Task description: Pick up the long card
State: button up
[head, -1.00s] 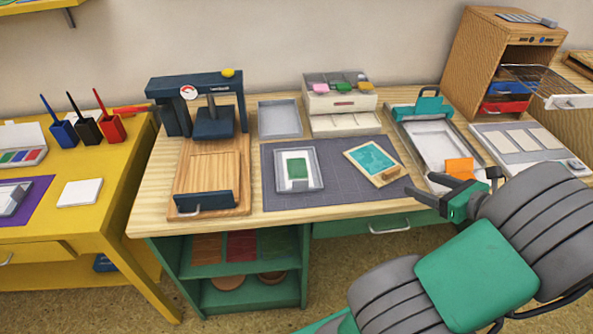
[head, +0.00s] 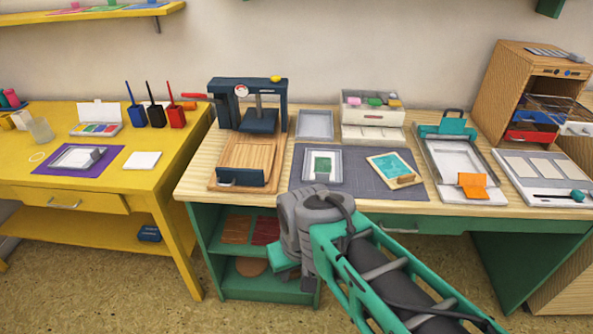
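I cannot tell for sure which thing is the long card. Several pale long strips lie side by side in a white tray (head: 569,165) at the far right of the wooden worktable. A framed white card with a green patch (head: 321,163) lies on the grey mat (head: 376,200), and a teal-printed board (head: 389,163) lies beside it. My arm reaches in from the lower right and ends in a grey joint in front of the table's front edge. My gripper's fingers do not show clearly; the arm hides that area.
A dark blue press (head: 256,122) stands at the left of the worktable. A teal-clamped tray with an orange flap (head: 478,186) is right of the mat. A wooden cabinet (head: 500,70) stands behind at right.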

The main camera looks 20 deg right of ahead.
aim_at(322, 166)
jog(key=u, duration=3.15)
jog(key=k, duration=1.65)
jog(key=z, duration=1.1)
